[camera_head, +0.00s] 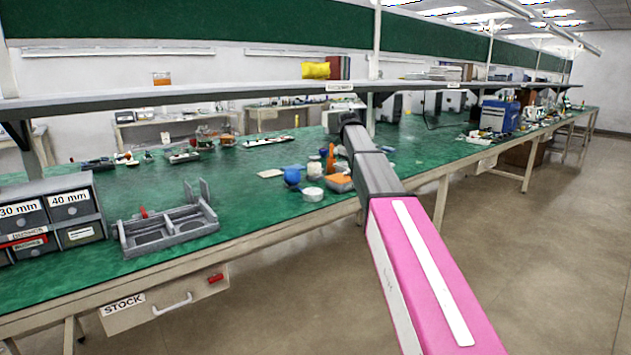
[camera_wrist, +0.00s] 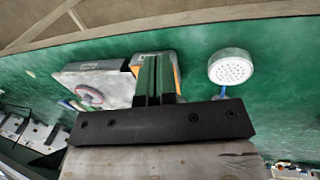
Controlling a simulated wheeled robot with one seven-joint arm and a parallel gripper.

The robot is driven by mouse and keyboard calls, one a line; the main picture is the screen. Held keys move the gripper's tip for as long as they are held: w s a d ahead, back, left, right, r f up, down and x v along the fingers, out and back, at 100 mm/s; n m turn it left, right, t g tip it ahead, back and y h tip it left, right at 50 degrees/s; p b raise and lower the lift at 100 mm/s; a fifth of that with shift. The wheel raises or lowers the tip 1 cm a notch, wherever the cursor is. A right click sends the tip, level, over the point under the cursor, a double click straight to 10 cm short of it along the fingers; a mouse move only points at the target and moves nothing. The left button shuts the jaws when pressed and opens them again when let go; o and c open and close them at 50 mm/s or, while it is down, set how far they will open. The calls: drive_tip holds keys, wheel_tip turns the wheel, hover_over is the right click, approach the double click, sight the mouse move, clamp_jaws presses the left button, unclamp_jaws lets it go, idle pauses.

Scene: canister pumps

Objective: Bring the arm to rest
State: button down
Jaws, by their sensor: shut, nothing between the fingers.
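My arm reaches from the lower right of the head view out over the green bench (camera_head: 260,225). Its pink and dark grey links hide whatever lies behind them, and I cannot make out the fingers there. In the wrist view my gripper (camera_wrist: 157,62) shows as two dark fingers close together beyond a dark bar. It is shut and empty. Behind the fingers is a grey and orange object (camera_wrist: 174,72), partly hidden. Left of it lies a pale grey block (camera_wrist: 85,78) with a round part. Right of it is a white round perforated head (camera_wrist: 230,68).
A grey fixture tray (camera_head: 170,232) and labelled drawers (camera_head: 72,205) stand at the bench's left. A blue round thing (camera_head: 292,176), a white round piece (camera_head: 312,194) and an orange bottle (camera_head: 331,158) are beside my arm. A shelf (camera_head: 200,98) runs above. The floor (camera_head: 540,260) at right is clear.

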drive_tip(key=s+d+f+m, duration=0.1)
drive_tip(key=s+f, duration=0.7)
drive_tip(key=f, duration=0.3)
drive_tip(key=s+d+f+m, duration=0.2)
drive_tip(key=s+f, duration=0.6)
drive_tip(key=f, duration=0.3)
drive_tip(key=s+f+m+y, duration=0.1)
drive_tip(key=s+f+m, duration=0.1)
drive_tip(key=s+f, duration=0.5)
drive_tip(key=s+d+f+m+g, duration=0.1)
drive_tip(key=s+f, duration=0.7)
drive_tip(key=s, duration=0.6)
drive_tip(key=shift+s+f+m+y, duration=0.3)
drive_tip(key=shift+s+m+y, duration=0.1)
